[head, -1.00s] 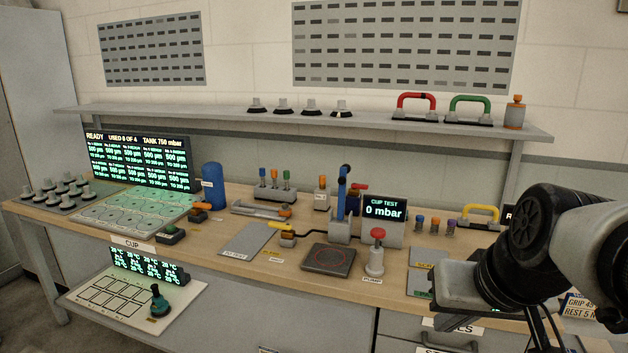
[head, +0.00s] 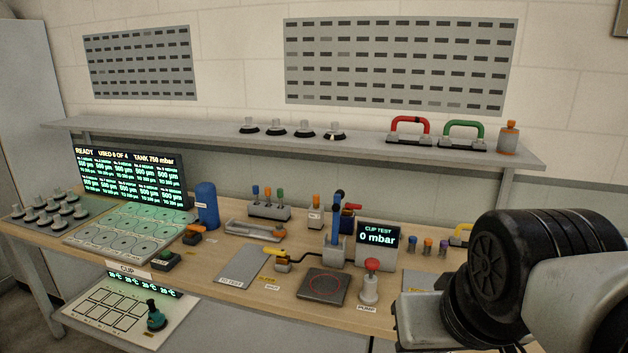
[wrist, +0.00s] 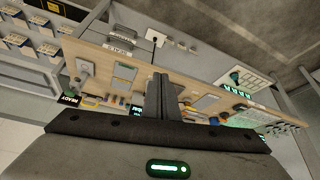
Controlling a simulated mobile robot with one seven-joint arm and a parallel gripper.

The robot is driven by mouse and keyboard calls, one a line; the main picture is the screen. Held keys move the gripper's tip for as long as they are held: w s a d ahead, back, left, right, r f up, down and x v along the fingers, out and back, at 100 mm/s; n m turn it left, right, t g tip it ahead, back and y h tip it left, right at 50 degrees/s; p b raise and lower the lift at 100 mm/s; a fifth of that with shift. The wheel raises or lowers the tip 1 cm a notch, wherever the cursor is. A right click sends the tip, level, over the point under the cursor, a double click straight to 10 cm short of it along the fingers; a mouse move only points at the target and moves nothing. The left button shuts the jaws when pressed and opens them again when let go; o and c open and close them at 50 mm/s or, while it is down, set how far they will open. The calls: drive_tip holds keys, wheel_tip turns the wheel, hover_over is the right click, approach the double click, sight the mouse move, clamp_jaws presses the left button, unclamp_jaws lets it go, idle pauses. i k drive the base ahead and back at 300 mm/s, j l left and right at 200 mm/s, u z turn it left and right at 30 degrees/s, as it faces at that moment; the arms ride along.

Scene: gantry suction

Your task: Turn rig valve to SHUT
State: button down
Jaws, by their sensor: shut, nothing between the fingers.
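A small brass-coloured valve (head: 283,264) with a yellow lever (head: 272,251) stands on the bench between a grey mat and the test rig. The lever points to the left in the head view. A small label (head: 272,287), too small to read surely, lies in front of the valve. My gripper (wrist: 161,80) shows in the wrist view with its fingers together and nothing between them. It is above the bench, apart from the valve. In the head view my arm fills the lower right and the fingertips are hidden.
The test rig (head: 338,245) with a blue column stands right of the valve, beside the cup test display (head: 377,236). A grey mat (head: 243,264) lies left. A shelf (head: 300,141) runs above.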

sight(272, 250)
drive_tip(key=i+j+z, duration=0.1)
drive_tip(key=i+j, duration=0.95)
drive_tip(key=j, duration=0.2)
drive_tip(key=z, duration=0.05)
